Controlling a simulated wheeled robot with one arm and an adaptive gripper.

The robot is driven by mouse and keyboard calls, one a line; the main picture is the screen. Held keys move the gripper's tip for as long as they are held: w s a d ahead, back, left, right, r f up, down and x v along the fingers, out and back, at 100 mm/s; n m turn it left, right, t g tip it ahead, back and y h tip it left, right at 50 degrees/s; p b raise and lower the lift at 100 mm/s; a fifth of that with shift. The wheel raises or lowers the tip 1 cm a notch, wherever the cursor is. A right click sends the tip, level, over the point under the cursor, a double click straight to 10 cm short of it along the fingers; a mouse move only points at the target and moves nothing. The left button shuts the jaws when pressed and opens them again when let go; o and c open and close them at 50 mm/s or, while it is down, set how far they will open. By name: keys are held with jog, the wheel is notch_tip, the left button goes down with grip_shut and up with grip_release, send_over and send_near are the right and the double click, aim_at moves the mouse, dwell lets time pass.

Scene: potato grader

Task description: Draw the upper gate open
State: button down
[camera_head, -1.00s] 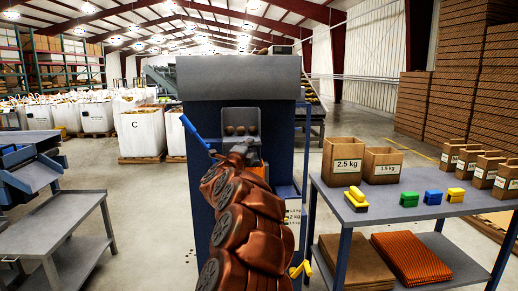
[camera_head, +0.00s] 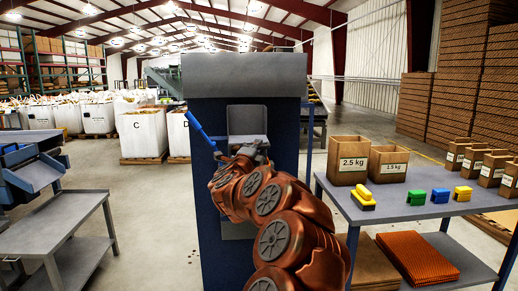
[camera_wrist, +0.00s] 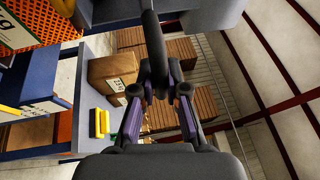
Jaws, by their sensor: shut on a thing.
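The blue potato grader (camera_head: 290,85) stands straight ahead in the head view, with a grey hood on top. A grey recess (camera_head: 247,119) in its front shows a plain inside, with no potatoes visible. A blue lever (camera_head: 200,131) slants up to the left of it. My gripper (camera_head: 255,150) is just below the recess. In the wrist view my gripper (camera_wrist: 160,88) is shut on a dark bar (camera_wrist: 154,40) that runs up between its fingers. The bar looks like the gate's handle. My arm hides the lower front of the grader, so the gate plate is not clear.
At right, a table (camera_head: 428,212) carries a 2.5 kg bag (camera_head: 348,160), a 1.5 kg bag (camera_head: 388,164) and coloured blocks. A grey bench (camera_head: 62,220) stands at left. White bulk bags (camera_head: 142,133) stand behind. Open floor lies left of the grader.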

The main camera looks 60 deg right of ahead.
jog(key=c, duration=1.2)
grip_release()
jog(key=shift+f, duration=0.1)
jog(key=shift+a, duration=0.15)
jog(key=shift+v, duration=5.9)
jog(key=shift+s, duration=0.1)
